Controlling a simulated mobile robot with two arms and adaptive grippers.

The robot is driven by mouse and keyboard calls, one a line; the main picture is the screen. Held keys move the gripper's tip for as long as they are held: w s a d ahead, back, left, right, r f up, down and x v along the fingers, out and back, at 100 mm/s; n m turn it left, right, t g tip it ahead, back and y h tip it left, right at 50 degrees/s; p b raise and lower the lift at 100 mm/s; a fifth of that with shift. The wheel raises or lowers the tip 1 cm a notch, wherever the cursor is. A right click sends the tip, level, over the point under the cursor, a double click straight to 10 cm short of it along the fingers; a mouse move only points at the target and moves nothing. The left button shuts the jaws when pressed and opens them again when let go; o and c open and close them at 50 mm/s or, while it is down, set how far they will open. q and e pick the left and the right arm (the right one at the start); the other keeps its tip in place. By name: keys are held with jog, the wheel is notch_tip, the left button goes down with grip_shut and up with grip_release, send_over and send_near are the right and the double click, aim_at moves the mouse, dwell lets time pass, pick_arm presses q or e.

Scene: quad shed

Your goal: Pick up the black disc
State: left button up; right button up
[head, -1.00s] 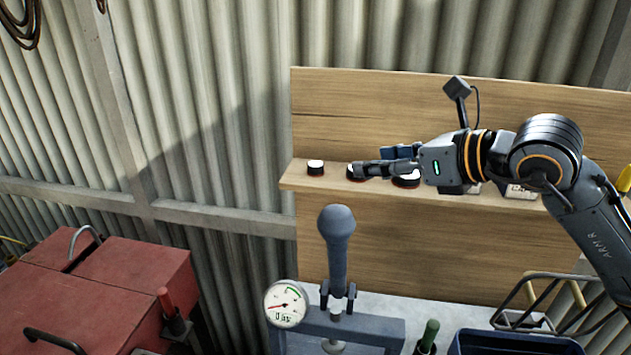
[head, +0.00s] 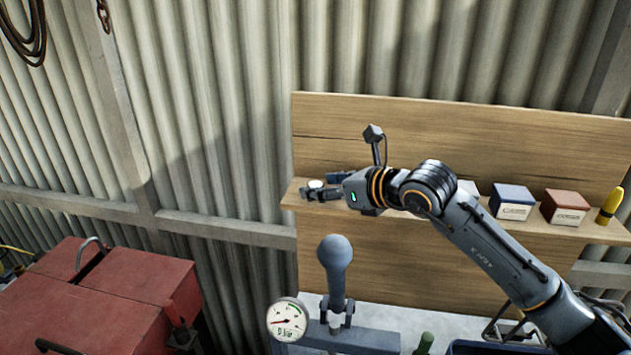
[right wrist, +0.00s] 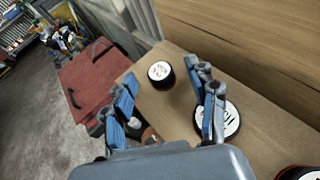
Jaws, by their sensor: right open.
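A small black disc with a white, marked top (right wrist: 160,73) stands on the wooden shelf in the right wrist view, beyond and between my fingertips. Its white top also shows in the head view (head: 316,184), partly behind my fingers. My right gripper (head: 308,192) is open and empty at the shelf's left end; its two blue-grey fingers also show in the right wrist view (right wrist: 165,82). I cannot tell from the pictures how far it is from the disc. My left gripper is not in view.
A third disc (right wrist: 300,173) is cut off at the lower right of the wrist view. Blue (head: 512,202) and red (head: 564,207) boxes and a yellow item (head: 609,206) stand further right on the shelf (head: 440,222). A lever-handled press with a gauge (head: 288,319) stands below.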

jog(key=shift+w+a+f, duration=0.25)
jog(key=shift+w+a, duration=0.1)
jog(key=shift+s+d, duration=0.15)
jog(key=c, duration=1)
jog(key=shift+r, duration=0.1)
jog(key=shift+r+b, duration=0.45)
jog(key=shift+b, duration=0.2)
jog(key=s+r+b, duration=0.1)
jog(key=r, duration=0.1)
jog(key=s+r+b, duration=0.1)
jog(key=r, duration=0.1)
jog(key=s+r+b, duration=0.1)
jog(key=r+b, duration=0.1)
jog(key=shift+s+d+r, duration=0.1)
jog(key=shift+s+r, duration=0.1)
jog(key=shift+s, duration=0.15)
jog(key=shift+s+d+r+b, duration=0.2)
jog(key=shift+s+r+b, duration=0.6)
jog(key=shift+s, duration=0.9)
jog(key=shift+s+d+r+b, duration=0.15)
jog(key=shift+s+r+b, duration=0.3)
jog(key=shift+s+r, duration=0.95)
jog(key=shift+s+d+r+b, duration=0.2)
jog(key=shift+s+r+b, duration=0.4)
jog(key=shift+s, duration=1.4)
